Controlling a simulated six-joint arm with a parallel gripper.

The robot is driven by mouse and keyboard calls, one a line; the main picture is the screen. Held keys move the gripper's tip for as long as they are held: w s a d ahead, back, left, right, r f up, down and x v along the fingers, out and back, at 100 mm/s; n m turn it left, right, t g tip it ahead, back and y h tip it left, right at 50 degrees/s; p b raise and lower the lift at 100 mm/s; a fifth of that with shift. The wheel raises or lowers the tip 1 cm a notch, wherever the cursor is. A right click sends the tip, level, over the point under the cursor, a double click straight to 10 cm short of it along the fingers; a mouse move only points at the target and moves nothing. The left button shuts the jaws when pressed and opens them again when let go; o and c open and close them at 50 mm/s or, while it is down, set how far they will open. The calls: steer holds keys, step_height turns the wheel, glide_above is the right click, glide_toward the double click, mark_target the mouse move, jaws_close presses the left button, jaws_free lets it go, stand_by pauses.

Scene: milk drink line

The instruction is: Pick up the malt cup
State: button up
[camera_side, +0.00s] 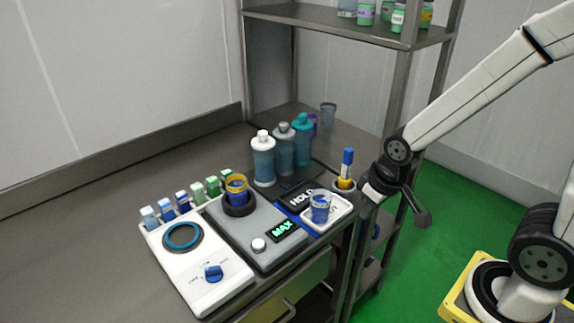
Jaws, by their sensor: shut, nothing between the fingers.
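I cannot tell which cup is the malt cup, as no such label is readable. One cup with a blue body and yellow upper part (237,188) stands in a black ring on a grey unit. A clear cup with blue contents (320,208) stands on a small white tray (341,219) at the table's right edge. My gripper (422,216) is shut and empty, in the air to the right of the table edge. It is apart from both cups, with the white tray to its left.
A blue and yellow marker-like item (345,169) stands upright between the tray and my arm. Several bottles (263,160) stand behind the grey unit (262,232). A white unit with a blue knob (213,272) is at the front left. The table's left side is clear.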

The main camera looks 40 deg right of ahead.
steer(key=o, duration=1.2)
steer(key=shift+w, duration=0.1)
steer(key=w+t, duration=0.1)
steer(key=w, duration=0.3)
steer(key=w+d+r+n+t, duration=0.1)
steer(key=w, duration=0.3)
steer(key=w+d+t, duration=0.1)
steer(key=w+t, duration=0.1)
steer(key=w, duration=0.3)
steer(key=shift+d+r+n, duration=0.15)
steer(key=shift+d+n, duration=0.05)
steer(key=shift+n, duration=0.2)
steer(key=w+a+f+n+t+y, duration=0.15)
steer(key=w+n+y, duration=0.25)
steer(key=w, duration=0.4)
steer(key=w+a+r+n+t+y, duration=0.1)
steer(key=w+a+n+t+y, duration=0.15)
steer(key=w, duration=0.65)
steer(key=shift+s+a+f+n+g+y, duration=0.2)
steer(key=shift+s+f+n+g+y, duration=0.15)
steer(key=shift+f+n+g+y, duration=0.6)
steer(key=shift+s+a+f+n+g+y, duration=0.25)
steer(key=shift+s+f+n+g+y, duration=0.1)
steer(key=shift+f+n+g+y, duration=0.65)
steer(key=shift+s+a+f+n+g+y, duration=0.2)
steer(key=shift+s+f+n+g+y, duration=0.15)
steer(key=shift+f+n+g+y, duration=0.6)
steer(key=shift+a+f+m, duration=0.1)
steer(key=shift+f+m, duration=0.1)
steer(key=shift+m, duration=0.05)
